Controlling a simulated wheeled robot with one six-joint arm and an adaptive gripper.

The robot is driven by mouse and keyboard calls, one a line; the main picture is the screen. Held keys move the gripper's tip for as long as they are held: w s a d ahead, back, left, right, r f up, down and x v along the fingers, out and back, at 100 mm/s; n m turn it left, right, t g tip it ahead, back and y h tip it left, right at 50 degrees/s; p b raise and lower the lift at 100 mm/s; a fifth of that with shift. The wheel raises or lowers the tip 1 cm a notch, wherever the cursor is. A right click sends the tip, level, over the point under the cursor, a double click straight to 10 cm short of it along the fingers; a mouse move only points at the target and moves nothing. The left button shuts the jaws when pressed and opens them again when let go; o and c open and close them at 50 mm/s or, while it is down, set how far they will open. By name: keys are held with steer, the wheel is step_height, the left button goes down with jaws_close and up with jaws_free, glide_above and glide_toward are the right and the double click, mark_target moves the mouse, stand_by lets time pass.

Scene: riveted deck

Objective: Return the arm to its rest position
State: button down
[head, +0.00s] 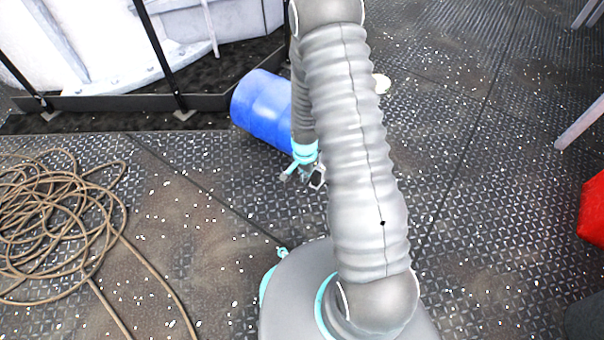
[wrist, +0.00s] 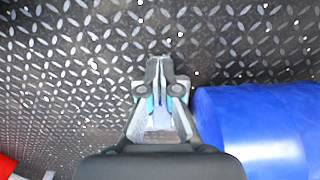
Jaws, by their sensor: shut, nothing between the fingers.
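My arm rises from my base in the middle of the head view and bends over at the top, its grey ribbed sleeve covering much of the centre. My gripper (head: 316,178) hangs low behind the arm in the head view, partly hidden by it. In the wrist view my gripper (wrist: 160,68) points away over the patterned deck, its two fingers together with nothing between them.
A blue barrel (head: 262,108) lies close to my gripper; it fills the right of the wrist view (wrist: 262,130). A coiled rope (head: 50,215) lies at left. A red object (head: 592,210) stands at the right edge. Black railing (head: 165,50) crosses the upper left.

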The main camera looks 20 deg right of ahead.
steer(key=shift+r, duration=0.15)
steer(key=s+r+n+g, duration=0.3)
steer(key=s+r+n, duration=0.2)
steer(key=s, duration=0.2)
steer(key=s+a+r+n+t+p, duration=0.1)
steer(key=s+r+n+t+p, duration=0.1)
steer(key=r, duration=1.4)
steer(key=s+r+n+t+p, duration=0.1)
steer(key=s+r+t+p, duration=0.2)
steer(key=s+r, duration=0.4)
steer(key=s+a+r+n+t+p, duration=0.1)
steer(key=s+r+n+t+p, duration=0.1)
steer(key=r, duration=2.2)
steer(key=shift+s+a+r+n+t+p, duration=0.35)
steer(key=shift+s+t+p, duration=0.35)
steer(key=shift+s, duration=0.5)
